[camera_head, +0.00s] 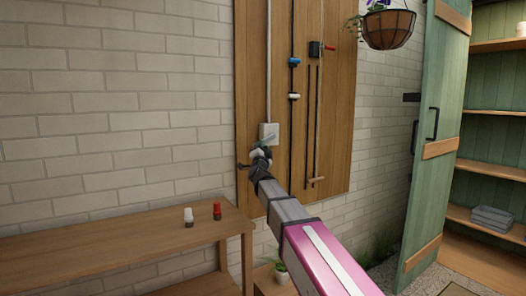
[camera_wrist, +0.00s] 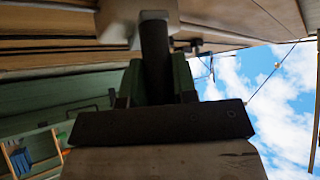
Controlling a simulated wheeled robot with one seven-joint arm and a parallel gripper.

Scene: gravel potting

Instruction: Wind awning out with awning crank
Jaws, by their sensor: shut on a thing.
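My gripper (camera_head: 261,155) is at the lower left of the wooden wall board, just below a small pale box (camera_head: 269,131) with a long pale rod running up from it. In the wrist view my gripper (camera_wrist: 157,85) is shut around a dark upright bar, which I take as the grip of the awning crank (camera_wrist: 154,48). The bar meets a pale block (camera_wrist: 155,14) at its top. In the head view my wrist hides most of the crank. I cannot make out the awning in either view.
A bench (camera_head: 100,240) stands left. A hanging basket (camera_head: 389,29) and green door (camera_head: 440,130) are right.

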